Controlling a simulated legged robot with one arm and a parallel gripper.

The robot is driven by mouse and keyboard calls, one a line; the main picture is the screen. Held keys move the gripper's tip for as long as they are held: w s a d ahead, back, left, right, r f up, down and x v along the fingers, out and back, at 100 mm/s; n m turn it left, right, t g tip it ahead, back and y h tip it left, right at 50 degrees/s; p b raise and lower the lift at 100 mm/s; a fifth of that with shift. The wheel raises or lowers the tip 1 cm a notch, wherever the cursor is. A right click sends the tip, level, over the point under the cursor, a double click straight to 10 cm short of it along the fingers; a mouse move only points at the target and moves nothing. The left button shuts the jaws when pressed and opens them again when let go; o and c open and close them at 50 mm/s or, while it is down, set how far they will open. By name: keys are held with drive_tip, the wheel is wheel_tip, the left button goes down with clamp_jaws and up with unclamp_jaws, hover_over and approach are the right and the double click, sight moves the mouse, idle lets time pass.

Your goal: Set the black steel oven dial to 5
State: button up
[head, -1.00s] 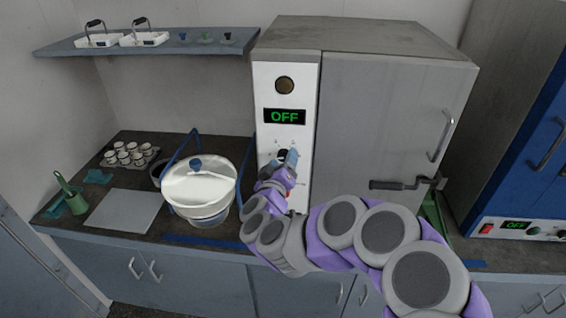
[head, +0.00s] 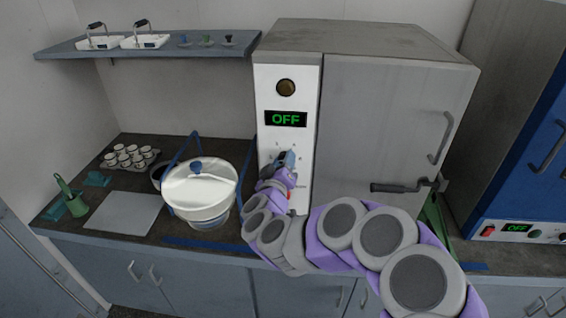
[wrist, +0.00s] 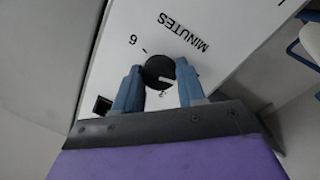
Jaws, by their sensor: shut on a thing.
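The round black dial (wrist: 155,69) sits on the white control panel of the grey oven. In the wrist view a pale pointer line runs from its middle toward the lower right. A "6" with a tick shows at its upper left, and the word MINUTES, seen tilted and upside down, at its upper right. My gripper (wrist: 158,74) is shut on the dial, one blue finger on each side. Other scale marks near the fingers are partly hidden or too small to read. In the head view my gripper (head: 286,161) is at the panel and mostly covers the dial.
The oven display (head: 286,119) reads OFF, with a round brown button (head: 286,87) above it. The oven door (head: 385,130) is shut, its handle at the right. A white lidded pot (head: 199,190) stands left of my arm on the counter.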

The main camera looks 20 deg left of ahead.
drive_tip(key=shift+a, duration=0.1)
drive_tip(key=shift+c, duration=0.7)
drive_tip(key=shift+r, duration=0.1)
drive_tip(key=shift+r+p, duration=0.1)
drive_tip(key=shift+p, duration=0.6)
drive_tip(key=shift+d+f+m+g+y+b, duration=0.1)
drive_tip(key=shift+m+g+y+b, duration=0.35)
drive_tip(key=shift+m, duration=3.8)
drive_tip(key=shift+d+f+m+y+b, duration=0.1)
drive_tip(key=shift+m+y+b, duration=0.65)
drive_tip(key=shift+m, duration=3.55)
drive_tip(key=shift+d+f+m+g+y+b, duration=0.2)
drive_tip(key=shift+m+b, duration=0.75)
drive_tip(key=shift+m, duration=3.3)
